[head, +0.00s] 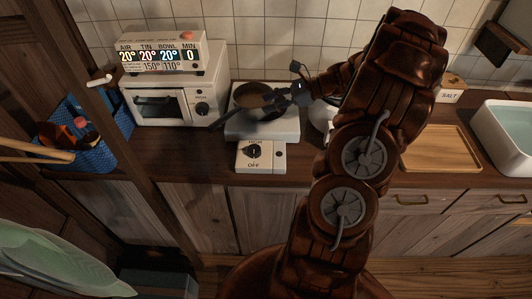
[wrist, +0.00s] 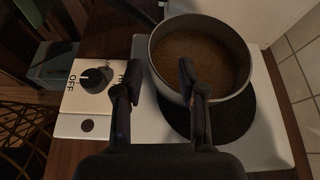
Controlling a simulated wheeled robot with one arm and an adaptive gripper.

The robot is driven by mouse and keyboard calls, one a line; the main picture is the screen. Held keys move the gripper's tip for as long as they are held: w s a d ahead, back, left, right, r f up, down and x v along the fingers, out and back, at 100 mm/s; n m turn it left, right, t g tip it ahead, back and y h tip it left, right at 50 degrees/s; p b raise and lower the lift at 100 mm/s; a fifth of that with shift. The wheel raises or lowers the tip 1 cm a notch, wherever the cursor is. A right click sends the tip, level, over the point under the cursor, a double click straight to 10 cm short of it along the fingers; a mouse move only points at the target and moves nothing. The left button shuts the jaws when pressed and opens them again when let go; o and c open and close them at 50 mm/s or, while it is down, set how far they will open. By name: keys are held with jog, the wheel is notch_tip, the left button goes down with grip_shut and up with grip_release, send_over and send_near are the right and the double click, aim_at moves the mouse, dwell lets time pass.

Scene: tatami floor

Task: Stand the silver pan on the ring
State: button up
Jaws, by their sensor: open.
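The silver pan (wrist: 240,88) has a grey rim and a brown inside; the head view shows it too (head: 250,90). Its dark handle (head: 228,119) points to the front left. In the wrist view the pan covers the upper part of the black ring (wrist: 225,124), whose lower part is bare, so the pan appears off-centre. Whether its base lies flat is hidden. My gripper (wrist: 157,72) is open at the pan's right side in the head view. In the wrist view one finger overlaps the pan and the other is left of it; contact is unclear.
The white hob (head: 275,131) has a knob (head: 253,150) in front. A white oven (head: 168,104) with a display stands to its left, beside a blue basket (head: 88,150). A white rounded object (head: 322,115) is partly behind my arm. A wooden board (head: 440,148) and a sink (head: 508,135) lie right.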

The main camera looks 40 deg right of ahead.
jog(key=s+a+r+n+g+h, duration=0.1)
jog(key=s+a+r+n+g, duration=0.2)
jog(key=a, duration=0.5)
jog(key=s+a+n+g, duration=0.3)
jog(key=s+a+n, duration=0.15)
jog(key=a, duration=0.35)
jog(key=s+a+r+n+g+h, duration=0.1)
jog(key=s+a+r+n+g, duration=0.15)
jog(key=s+a+n, duration=0.4)
jog(key=s+a+n+g+h, duration=0.1)
jog(key=s+a+n+h, duration=0.1)
jog(key=s+n+h, duration=0.6)
jog(key=s+n, duration=0.2)
jog(key=s, duration=0.5)
jog(key=shift+s+f+n+g, duration=0.15)
jog(key=shift+f+n+g, duration=0.05)
jog(key=shift+n+g, duration=0.2)
